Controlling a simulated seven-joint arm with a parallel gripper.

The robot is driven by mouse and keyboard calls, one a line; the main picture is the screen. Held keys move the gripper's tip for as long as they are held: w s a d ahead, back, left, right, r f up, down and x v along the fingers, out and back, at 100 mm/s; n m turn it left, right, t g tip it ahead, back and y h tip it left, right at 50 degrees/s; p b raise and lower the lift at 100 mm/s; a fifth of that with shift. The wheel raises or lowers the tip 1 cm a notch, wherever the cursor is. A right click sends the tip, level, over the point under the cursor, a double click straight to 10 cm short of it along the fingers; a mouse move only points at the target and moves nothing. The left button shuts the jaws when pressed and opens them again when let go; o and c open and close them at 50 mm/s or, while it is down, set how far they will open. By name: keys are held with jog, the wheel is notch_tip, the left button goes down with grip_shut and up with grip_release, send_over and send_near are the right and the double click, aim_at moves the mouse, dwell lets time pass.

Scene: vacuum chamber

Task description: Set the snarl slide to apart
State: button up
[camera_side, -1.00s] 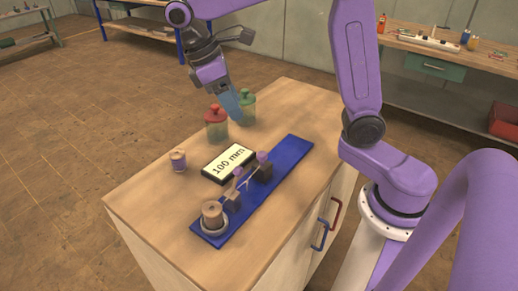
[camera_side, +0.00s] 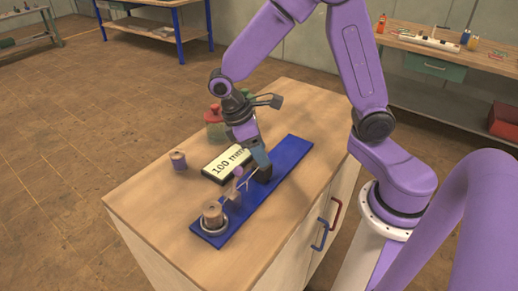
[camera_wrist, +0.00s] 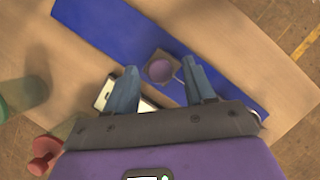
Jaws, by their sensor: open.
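A display (camera_side: 219,168) beside the board reads 100 mm.
A spool (camera_side: 212,214) stands in a holder at the board's near end, and another spool (camera_side: 178,160) stands left of the display. A red-lidded jar (camera_side: 214,124) and a green one (camera_side: 249,95) stand behind my gripper. The bench's near left is clear.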

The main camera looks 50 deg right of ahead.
grip_shut()
jog(key=d, duration=1.3)
jog(key=shift+d, duration=0.3)
grip_release()
jog(key=shift+a, duration=0.1)
jog(key=v, duration=1.7)
jog(key=shift+r, duration=0.15)
